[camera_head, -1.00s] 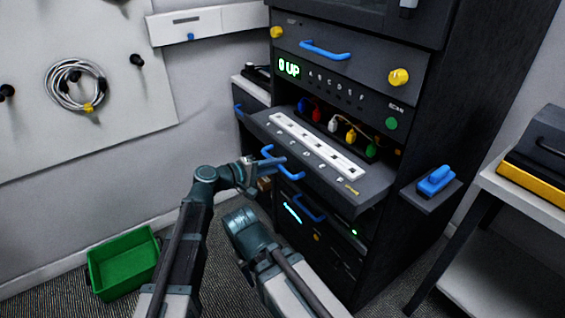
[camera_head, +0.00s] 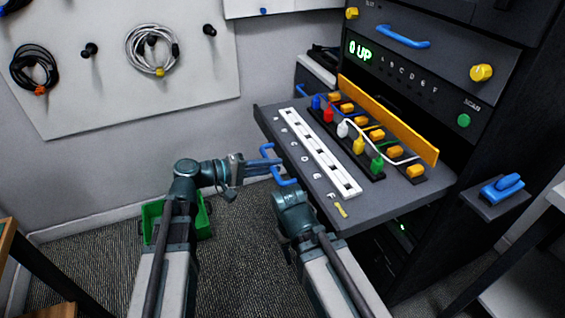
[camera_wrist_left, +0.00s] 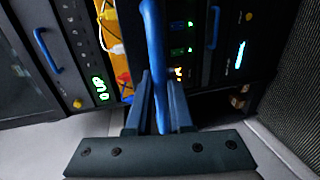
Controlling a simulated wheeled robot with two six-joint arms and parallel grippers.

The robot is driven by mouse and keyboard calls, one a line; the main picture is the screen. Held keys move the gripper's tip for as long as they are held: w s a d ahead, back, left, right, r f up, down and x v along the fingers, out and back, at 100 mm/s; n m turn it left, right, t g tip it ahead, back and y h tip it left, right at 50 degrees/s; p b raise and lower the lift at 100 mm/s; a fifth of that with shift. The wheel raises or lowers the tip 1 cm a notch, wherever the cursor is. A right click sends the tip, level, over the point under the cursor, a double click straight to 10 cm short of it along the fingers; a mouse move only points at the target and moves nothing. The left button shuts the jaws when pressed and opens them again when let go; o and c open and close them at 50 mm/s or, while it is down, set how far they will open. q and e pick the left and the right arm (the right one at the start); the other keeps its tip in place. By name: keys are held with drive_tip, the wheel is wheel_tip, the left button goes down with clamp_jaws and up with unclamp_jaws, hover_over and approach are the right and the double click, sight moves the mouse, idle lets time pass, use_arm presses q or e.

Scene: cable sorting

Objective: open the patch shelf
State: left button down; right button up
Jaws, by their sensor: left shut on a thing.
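The patch shelf (camera_head: 397,203) is a dark drawer pulled well out of the rack. It carries a white socket strip, a row of coloured plugs (camera_head: 359,144) and orange blocks, with an orange panel (camera_head: 388,118) behind them. My left gripper (camera_head: 268,168) is at the blue handle (camera_head: 287,181) on the shelf's front edge. In the left wrist view its two fingers (camera_wrist_left: 157,100) are closed around the blue handle bar (camera_wrist_left: 153,40). My right arm reaches in below the shelf front; its fingertips are hidden.
The rack has a drawer above with a blue handle (camera_head: 403,37), yellow knobs and a green scan button (camera_head: 463,120). A blue tool (camera_head: 502,188) rests on a side ledge. A green bin (camera_head: 160,210) stands on the floor behind my left arm. Coiled cables hang on the wall board.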

use_arm(q)
drive_tip(key=shift+s+a, duration=0.15)
drive_tip(key=shift+a, duration=0.1)
drive_tip(key=c, duration=0.8)
unclamp_jaws()
drive_tip(key=p+v, duration=0.2)
drive_tip(key=v, duration=1.2)
drive_tip(key=shift+p, duration=0.4)
drive_tip(key=shift+f, duration=0.15)
